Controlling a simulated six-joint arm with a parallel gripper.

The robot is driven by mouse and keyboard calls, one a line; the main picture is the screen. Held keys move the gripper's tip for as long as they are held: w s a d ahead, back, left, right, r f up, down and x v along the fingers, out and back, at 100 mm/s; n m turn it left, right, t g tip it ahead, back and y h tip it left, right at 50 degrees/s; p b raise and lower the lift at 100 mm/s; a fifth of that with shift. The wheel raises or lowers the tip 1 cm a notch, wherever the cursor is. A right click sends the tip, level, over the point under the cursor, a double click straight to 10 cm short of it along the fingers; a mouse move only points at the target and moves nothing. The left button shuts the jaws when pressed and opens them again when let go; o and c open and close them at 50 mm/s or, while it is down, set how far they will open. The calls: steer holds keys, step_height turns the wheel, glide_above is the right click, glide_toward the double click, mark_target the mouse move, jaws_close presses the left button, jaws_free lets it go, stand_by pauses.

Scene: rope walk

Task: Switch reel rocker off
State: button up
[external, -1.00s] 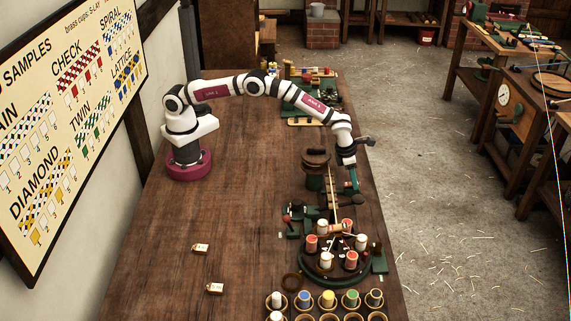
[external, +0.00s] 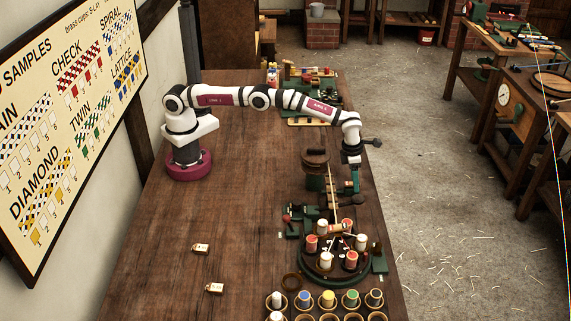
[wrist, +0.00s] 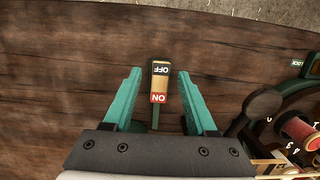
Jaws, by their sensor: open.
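The reel rocker (wrist: 160,82) shows between my fingers in the wrist view, upside down in the picture. Its OFF end is dark and lies away from my palm; its ON end shows red and lies nearer. I cannot tell from this angle which end is pressed. My gripper (wrist: 159,92) is open, with one green finger to the left of the rocker and one to the right, both apart from it. In the external view my gripper (external: 350,186) is at the right edge of the bench, and the rocker is not clearly visible there.
A dark round knob (wrist: 262,103) and a reel with red thread (wrist: 297,128) lie right of my gripper in the wrist view. The carousel of bobbins (external: 330,272) and a wooden-topped green post (external: 315,162) stand near it on the bench. The bench (external: 210,215) is mostly clear at left.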

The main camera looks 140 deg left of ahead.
mark_target(347, 183)
step_height(347, 183, up, 16)
steer(key=s+d, duration=0.1)
steer(key=shift+s+d+f, duration=0.2)
steer(key=shift+s+d, duration=0.2)
